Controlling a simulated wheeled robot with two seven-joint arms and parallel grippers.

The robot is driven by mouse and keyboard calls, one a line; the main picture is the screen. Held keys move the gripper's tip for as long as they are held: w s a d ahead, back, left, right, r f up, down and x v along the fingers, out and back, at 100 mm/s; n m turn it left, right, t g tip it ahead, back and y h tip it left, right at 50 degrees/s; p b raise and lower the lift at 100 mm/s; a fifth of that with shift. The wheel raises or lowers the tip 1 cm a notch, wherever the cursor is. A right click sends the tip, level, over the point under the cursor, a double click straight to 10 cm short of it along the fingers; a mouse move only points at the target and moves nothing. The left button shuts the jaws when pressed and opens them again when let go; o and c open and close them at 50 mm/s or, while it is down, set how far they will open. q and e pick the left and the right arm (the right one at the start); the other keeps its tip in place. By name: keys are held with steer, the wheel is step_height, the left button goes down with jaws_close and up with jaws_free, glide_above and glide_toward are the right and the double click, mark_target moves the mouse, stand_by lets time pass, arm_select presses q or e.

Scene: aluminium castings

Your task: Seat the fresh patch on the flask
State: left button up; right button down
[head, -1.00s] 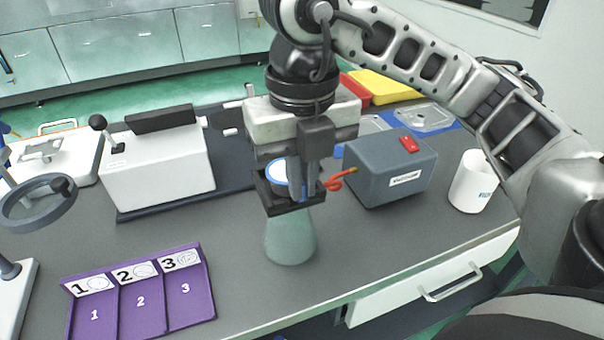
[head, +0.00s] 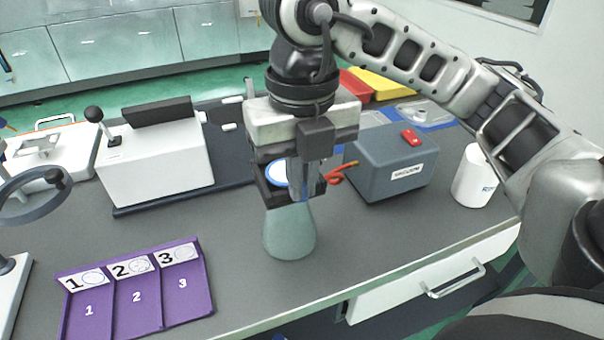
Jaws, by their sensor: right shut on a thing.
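The flask (head: 290,236) is a grey-green cone standing upright on the dark bench. My right gripper (head: 292,184) is directly over its top, with its fingers pointing down and shut. A white disc with a blue rim, which looks like the patch (head: 280,173), shows between the fingers. The fingers hide much of the disc and the neck of the flask, so I cannot tell whether the disc touches the flask. My left gripper is not in view.
A grey vacuum box (head: 392,168) with a red switch and orange-red hose (head: 342,174) stands close right of the gripper. A white mug (head: 474,178) is further right. A purple numbered tray (head: 137,318) lies front left. A white lever device (head: 157,166) stands behind it.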

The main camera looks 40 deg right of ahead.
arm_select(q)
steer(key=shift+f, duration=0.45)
arm_select(e)
steer(key=shift+f, duration=0.4)
steer(key=c, duration=1.5)
jaws_free()
steer(key=shift+r, duration=0.1)
step_height(320, 180, up, 2)
steer(key=shift+r, duration=0.2)
arm_select(q)
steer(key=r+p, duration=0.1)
steer(key=p, duration=0.1)
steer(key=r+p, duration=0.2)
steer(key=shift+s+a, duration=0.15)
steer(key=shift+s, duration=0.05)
arm_select(e)
step_height(320, 180, up, 14)
steer(key=shift+f, duration=0.25)
